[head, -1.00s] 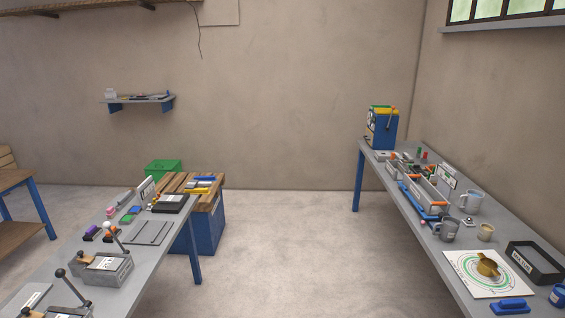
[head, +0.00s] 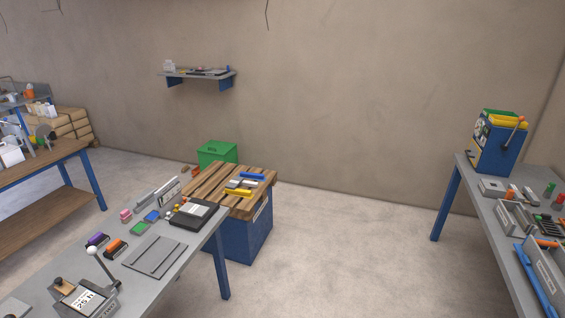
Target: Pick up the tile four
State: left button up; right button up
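I cannot pick out tile four; no marking "four" is readable. Small coloured pieces lie on the left grey workbench (head: 190,262): a green one (head: 139,229), a blue one (head: 152,216), a pink one (head: 125,215), an orange one (head: 116,248) and a purple one (head: 97,240). A dark tray with a white label (head: 193,213) lies at that bench's far end. A flat grey plate (head: 154,256) lies nearer. Neither of my grippers is in view.
A lever device (head: 85,299) stands at the near left. A wooden-topped blue cabinet (head: 241,236) adjoins the bench, with a green box (head: 217,153) behind. The right workbench (head: 490,205) carries a blue machine (head: 498,145). Open floor (head: 340,255) lies between the benches.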

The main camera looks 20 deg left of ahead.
aim_at(198, 211)
jog(key=i, duration=1.85)
jog(key=u, duration=3)
